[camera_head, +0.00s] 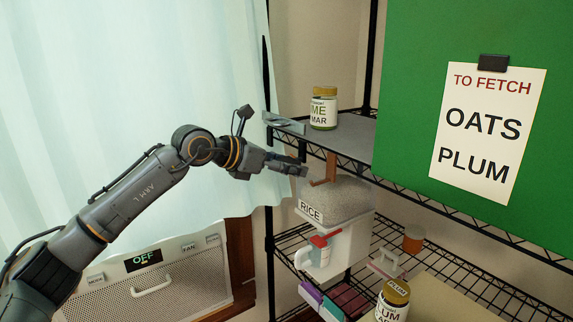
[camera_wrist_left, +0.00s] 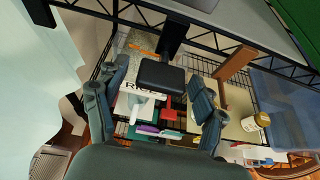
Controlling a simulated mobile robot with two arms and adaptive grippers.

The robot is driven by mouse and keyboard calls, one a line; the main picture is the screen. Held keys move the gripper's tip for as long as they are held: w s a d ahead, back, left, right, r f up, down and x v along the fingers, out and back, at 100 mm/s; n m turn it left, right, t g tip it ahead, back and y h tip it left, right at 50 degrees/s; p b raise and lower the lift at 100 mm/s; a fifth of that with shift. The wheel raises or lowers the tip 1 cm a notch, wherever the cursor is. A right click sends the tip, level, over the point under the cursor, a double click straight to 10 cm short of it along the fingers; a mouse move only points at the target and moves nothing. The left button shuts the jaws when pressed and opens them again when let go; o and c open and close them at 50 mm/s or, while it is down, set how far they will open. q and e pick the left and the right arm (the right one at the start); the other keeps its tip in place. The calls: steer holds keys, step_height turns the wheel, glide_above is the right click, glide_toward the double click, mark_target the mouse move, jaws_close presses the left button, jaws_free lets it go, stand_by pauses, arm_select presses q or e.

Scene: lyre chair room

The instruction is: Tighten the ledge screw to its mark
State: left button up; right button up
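I cannot make out the ledge screw or its mark in either view. A flat grey-blue piece (camera_head: 284,123) lies at the left corner of the upper shelf (camera_head: 350,135). A brown bracket (camera_head: 329,168) hangs below that shelf and also shows in the left wrist view (camera_wrist_left: 236,62). My left gripper (camera_head: 303,167) is just below the shelf corner, left of the bracket. In the left wrist view its fingers (camera_wrist_left: 155,100) stand apart. A dark block (camera_wrist_left: 160,76) shows between them; I cannot tell what it is. My right gripper is not in view.
A rice bin (camera_head: 336,195) stands close below the left gripper. A plum jar (camera_head: 393,300) and an orange jar (camera_head: 413,239) are lower down. A green panel (camera_head: 480,35) with a note (camera_head: 487,130) closes off the right.

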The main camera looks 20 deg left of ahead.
arm_select(q)
steer(key=v, duration=1.2)
steer(key=shift+f, duration=0.1)
